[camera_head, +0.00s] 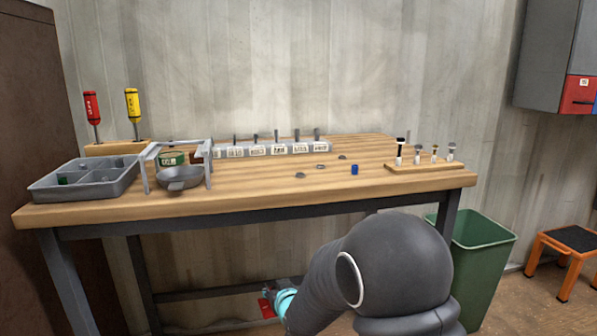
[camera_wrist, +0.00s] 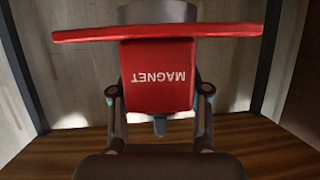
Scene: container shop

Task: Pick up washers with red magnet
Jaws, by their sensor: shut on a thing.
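My gripper (camera_wrist: 160,120) is shut on the red magnet (camera_wrist: 158,85), which fills the middle of the wrist view. It has a red block lettered "MAGNET", a wide red plate and a grey round part beyond the plate. In the head view the red magnet (camera_head: 267,307) shows small, low in front of the table and below its top, partly hidden by my arm. Small grey washers lie on the wooden table (camera_head: 250,193): one washer (camera_head: 300,175), another washer (camera_head: 320,167) and a third washer (camera_head: 343,157). The magnet is well apart from them.
A blue cylinder (camera_head: 354,169) stands right of the washers. A grey divided tray (camera_head: 85,193), a metal bowl (camera_head: 181,179) under a frame and a row of labelled bins (camera_head: 262,150) stand on the table. A wooden rack (camera_head: 425,167) is right; a green bin (camera_head: 478,270) stands on the floor.

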